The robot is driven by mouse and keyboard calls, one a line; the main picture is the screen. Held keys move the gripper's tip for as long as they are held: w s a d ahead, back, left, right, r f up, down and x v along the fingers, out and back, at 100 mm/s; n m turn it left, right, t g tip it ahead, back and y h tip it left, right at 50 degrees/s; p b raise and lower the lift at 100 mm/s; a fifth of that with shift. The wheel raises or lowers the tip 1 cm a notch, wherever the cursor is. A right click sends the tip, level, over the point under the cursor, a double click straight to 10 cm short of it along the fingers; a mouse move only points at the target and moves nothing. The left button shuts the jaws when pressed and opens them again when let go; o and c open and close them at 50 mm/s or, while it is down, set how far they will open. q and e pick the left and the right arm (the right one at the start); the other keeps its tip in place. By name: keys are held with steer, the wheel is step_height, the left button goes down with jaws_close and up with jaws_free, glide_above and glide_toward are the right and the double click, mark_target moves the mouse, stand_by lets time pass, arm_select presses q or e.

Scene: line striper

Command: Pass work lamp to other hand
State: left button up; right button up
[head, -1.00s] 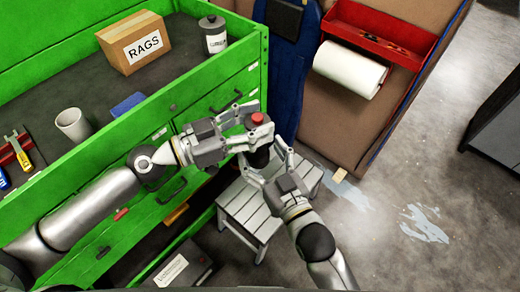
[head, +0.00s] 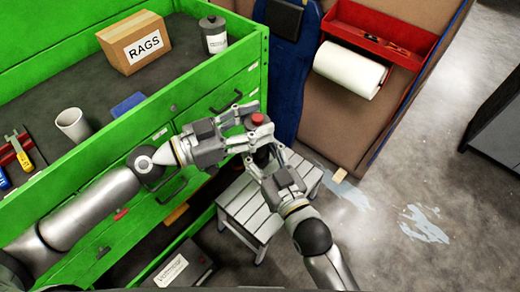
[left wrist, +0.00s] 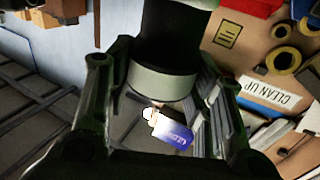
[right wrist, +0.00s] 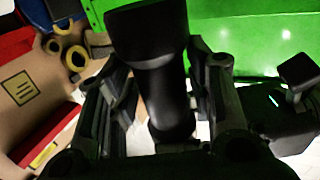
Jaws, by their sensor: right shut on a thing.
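The work lamp is a dark cylinder with a red cap (head: 258,119) on top; it stands roughly upright in the air between my two grippers. My left gripper (head: 252,122) has its fingers spread on both sides of the lamp's upper part. In the left wrist view the lamp's black body and pale band (left wrist: 165,80) lie between these fingers, with gaps beside them. My right gripper (head: 264,160) is shut on the lamp's lower part from below. In the right wrist view the dark lamp body (right wrist: 160,95) stands between its fingers. The fingers hide much of the lamp.
A green workbench (head: 235,62) stands on the left, with a rags box (head: 134,42), a can (head: 213,36) and a white cup (head: 73,124). A grey step stool (head: 250,212) is below the grippers. A paper roll (head: 349,69) hangs behind.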

arm_select(q)
steer(key=o, duration=0.5)
steer(key=shift+r, duration=0.1)
steer(key=shift+o, duration=0.2)
